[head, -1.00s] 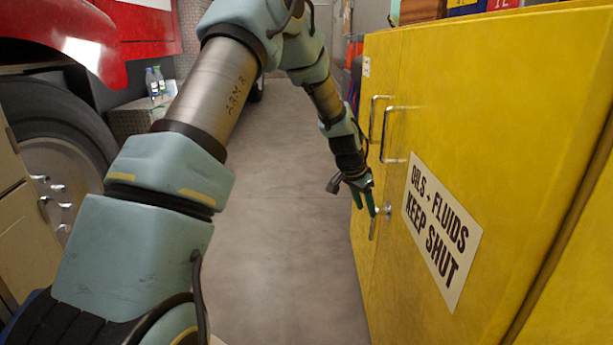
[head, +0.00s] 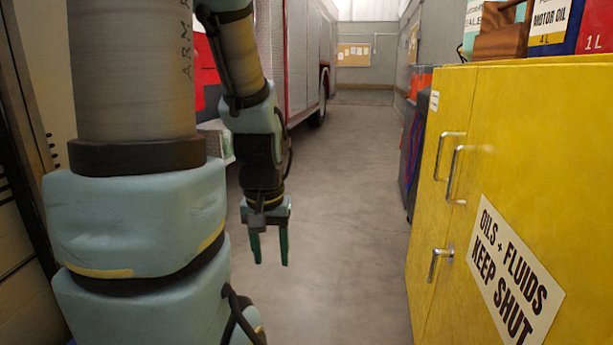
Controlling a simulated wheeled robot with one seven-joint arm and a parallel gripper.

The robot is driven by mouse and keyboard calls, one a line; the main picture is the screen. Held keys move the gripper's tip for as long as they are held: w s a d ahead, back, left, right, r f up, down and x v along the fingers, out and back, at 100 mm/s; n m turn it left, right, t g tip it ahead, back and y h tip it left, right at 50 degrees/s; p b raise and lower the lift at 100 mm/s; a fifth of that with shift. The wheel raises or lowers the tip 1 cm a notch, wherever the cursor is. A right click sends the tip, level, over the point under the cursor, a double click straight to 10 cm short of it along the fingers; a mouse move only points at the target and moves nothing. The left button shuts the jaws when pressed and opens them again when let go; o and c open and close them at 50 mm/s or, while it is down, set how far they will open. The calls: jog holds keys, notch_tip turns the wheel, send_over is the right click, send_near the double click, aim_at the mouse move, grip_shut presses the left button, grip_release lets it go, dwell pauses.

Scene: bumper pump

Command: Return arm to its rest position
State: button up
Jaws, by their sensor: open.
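My gripper (head: 270,250) hangs at the end of my arm, left of the picture's middle, over the bare floor. Its two green fingers point down and stand apart, with nothing between them. It is well clear of the yellow cabinet (head: 455,130) on the right. My arm is bent, with its upper links close to the camera at the left. The cabinet doors look shut, with a latch handle (head: 439,263) below two pull handles.
Cans and a wooden caddy (head: 502,42) stand on the cabinet top. A dark bin (head: 413,150) stands beyond the cabinet. A red and white truck (head: 300,60) is at the back left. The concrete floor (head: 350,200) between them is open.

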notch_tip(320, 180, up, 16)
jog(key=p, duration=1.4)
jog(key=shift+w, duration=0.1)
